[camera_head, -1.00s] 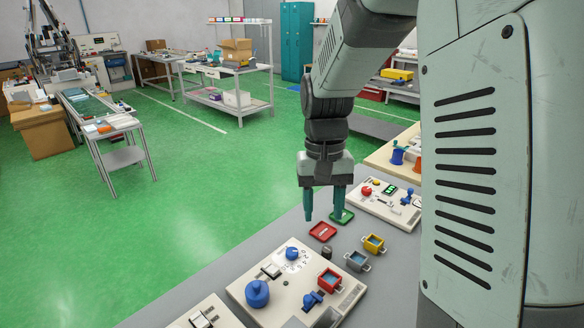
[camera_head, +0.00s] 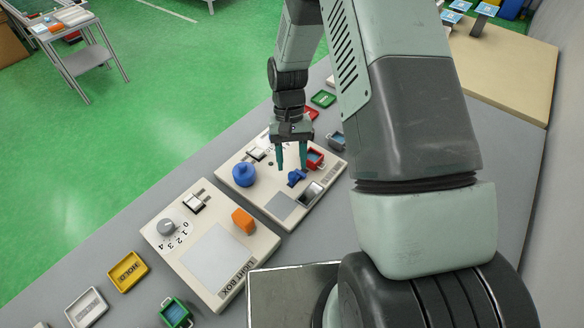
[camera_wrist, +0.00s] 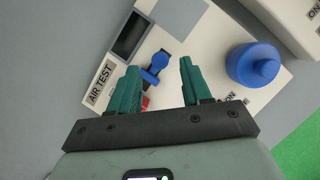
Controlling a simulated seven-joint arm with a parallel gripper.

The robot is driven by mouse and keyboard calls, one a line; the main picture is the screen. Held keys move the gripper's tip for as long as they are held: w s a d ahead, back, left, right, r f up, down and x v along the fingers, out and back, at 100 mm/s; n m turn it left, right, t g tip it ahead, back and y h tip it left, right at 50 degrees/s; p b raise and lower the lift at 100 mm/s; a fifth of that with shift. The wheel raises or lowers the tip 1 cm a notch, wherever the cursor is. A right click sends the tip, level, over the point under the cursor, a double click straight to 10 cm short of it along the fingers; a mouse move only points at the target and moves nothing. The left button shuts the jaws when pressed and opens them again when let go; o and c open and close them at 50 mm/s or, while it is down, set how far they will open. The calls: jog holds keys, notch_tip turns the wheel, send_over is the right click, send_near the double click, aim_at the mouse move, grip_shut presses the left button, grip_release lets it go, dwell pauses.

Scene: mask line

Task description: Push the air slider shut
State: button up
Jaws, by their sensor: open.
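The AIR TEST board (camera_head: 238,192) is a cream panel on the grey bench. A small blue handle with a round knob (camera_head: 297,177) sits on it, probably the air slider; it also shows in the wrist view (camera_wrist: 158,61). My gripper (camera_head: 292,170) is open and empty, pointing down over the board. In the wrist view the handle appears between my fingertips (camera_wrist: 157,70), partly behind the left finger; I cannot tell whether they touch. A dark window (camera_wrist: 131,35) lies beside the handle. Whether the slider is open or shut is unclear.
The LIGHT BOX board (camera_head: 165,210), with an orange block (camera_head: 243,220), lies nearer. My arm hides much of the bench at right.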

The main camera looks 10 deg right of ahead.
aim_at(292, 174)
jog(key=shift+x, duration=1.6)
grip_shut()
